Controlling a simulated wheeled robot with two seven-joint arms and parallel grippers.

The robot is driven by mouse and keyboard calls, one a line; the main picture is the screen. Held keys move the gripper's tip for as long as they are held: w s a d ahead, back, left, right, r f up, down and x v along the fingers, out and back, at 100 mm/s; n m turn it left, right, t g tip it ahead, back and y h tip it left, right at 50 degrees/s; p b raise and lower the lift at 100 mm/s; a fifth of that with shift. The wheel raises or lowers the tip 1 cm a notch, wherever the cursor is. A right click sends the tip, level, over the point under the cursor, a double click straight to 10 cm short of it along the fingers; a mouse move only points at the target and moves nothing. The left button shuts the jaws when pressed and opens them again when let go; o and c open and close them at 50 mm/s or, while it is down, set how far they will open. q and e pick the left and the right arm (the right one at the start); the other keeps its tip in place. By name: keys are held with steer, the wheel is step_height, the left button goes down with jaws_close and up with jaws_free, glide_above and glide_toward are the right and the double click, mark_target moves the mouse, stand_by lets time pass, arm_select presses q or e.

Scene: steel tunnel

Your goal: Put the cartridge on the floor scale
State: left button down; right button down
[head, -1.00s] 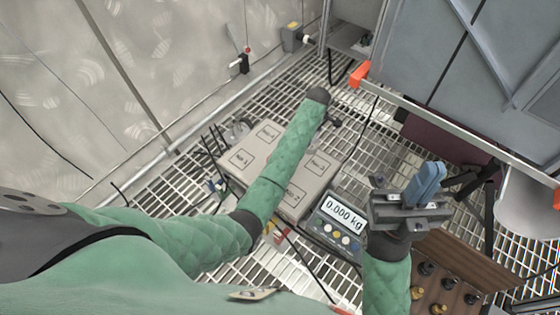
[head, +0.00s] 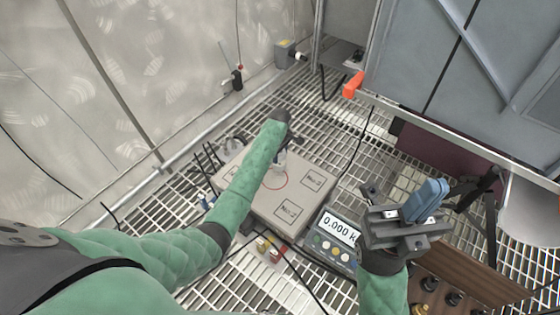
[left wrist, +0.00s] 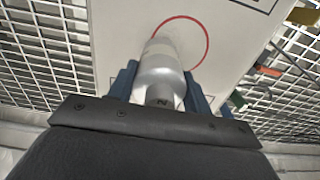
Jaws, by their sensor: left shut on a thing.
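The silver-white cartridge (left wrist: 158,75) is between the blue fingers of my left gripper (left wrist: 163,88) in the left wrist view. In the head view, the left gripper (head: 281,150) is over the far part of the floor scale's beige platform (head: 303,203), its fingers largely hidden by my arm. The platform has numbered squares and a red circle (head: 287,183). In the left wrist view, the cartridge overlaps the circle's lower left; I cannot tell whether it touches the platform. My right gripper (head: 426,200) is empty, blue fingers together, right of the display.
A brown board with dark and yellow knobs (head: 452,298) lies below my right gripper. A grey cabinet (head: 440,60) with an orange-cornered rail stands at the upper right. Cables cross the grating floor (head: 335,120). A pale wall closes the left side.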

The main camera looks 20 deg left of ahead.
mark_target(280, 160)
arm_select(q)
step_height(280, 160, down, 4)
steer(key=shift+r+b, duration=0.2)
steer(key=shift+b, duration=0.55)
steer(key=shift+f, duration=0.1)
steer(key=c, duration=0.6)
jaws_free()
steer(key=shift+f, duration=0.15)
steer(key=shift+c, duration=0.2)
